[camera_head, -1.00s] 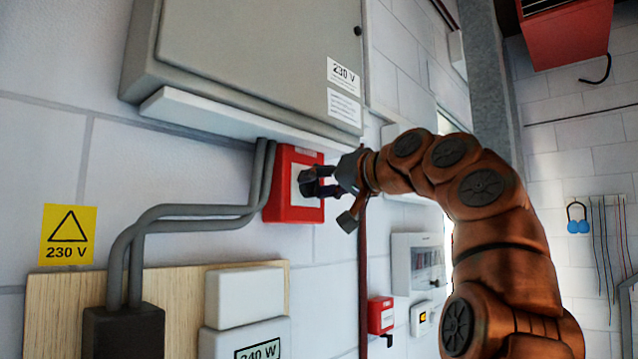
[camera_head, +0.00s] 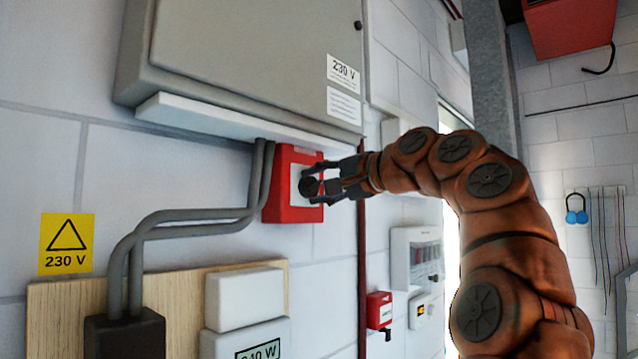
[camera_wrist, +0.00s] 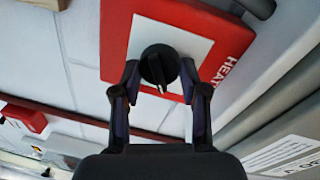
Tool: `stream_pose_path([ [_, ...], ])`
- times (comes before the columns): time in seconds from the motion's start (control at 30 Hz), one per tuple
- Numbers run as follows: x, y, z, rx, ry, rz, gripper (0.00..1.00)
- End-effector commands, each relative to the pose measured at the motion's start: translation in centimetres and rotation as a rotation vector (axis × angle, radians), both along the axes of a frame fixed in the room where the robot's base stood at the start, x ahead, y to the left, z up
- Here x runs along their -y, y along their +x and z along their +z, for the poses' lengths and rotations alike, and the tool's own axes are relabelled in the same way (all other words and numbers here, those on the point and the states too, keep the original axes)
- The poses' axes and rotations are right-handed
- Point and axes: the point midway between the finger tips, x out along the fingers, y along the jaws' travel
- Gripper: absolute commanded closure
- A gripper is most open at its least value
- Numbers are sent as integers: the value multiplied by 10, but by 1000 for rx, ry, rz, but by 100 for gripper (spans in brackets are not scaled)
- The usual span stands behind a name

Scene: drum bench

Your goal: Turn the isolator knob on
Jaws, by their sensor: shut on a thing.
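The isolator is a red box (camera_head: 282,207) with a white plate, fixed to the wall under a grey cabinet. Its black round knob (camera_head: 308,186) stands out from the plate. My gripper (camera_head: 318,184) reaches it from the right, with its fingers around the knob. In the wrist view the red box (camera_wrist: 115,45) fills the top, and the knob (camera_wrist: 158,66) sits between the two fingertips of my gripper (camera_wrist: 160,82). The knob's white pointer mark points down in that view. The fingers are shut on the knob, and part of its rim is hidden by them.
The grey cabinet (camera_head: 245,60) and its white ledge (camera_head: 220,118) overhang the red box closely. Grey conduits (camera_head: 190,214) run on its left. A white meter box (camera_head: 245,298) on a wooden board is below left. A smaller red box (camera_head: 379,310) is lower right.

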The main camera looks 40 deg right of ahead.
Motion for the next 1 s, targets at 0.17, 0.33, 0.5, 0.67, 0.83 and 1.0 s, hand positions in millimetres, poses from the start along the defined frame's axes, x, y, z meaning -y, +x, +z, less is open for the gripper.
stream_pose_path([
  [0.17, 1, 1, -2, -39, 156, 1, 91],
  [0.33, 1, 1, -1, -67, 285, -1, 91],
  [0.5, 1, 2, -3, -94, 384, 1, 91],
  [0.67, 1, 2, -3, -106, 446, 0, 91],
  [0.83, 2, 1, -2, -112, 481, -2, 91],
  [1.0, 2, 1, -2, -113, 492, -1, 91],
])
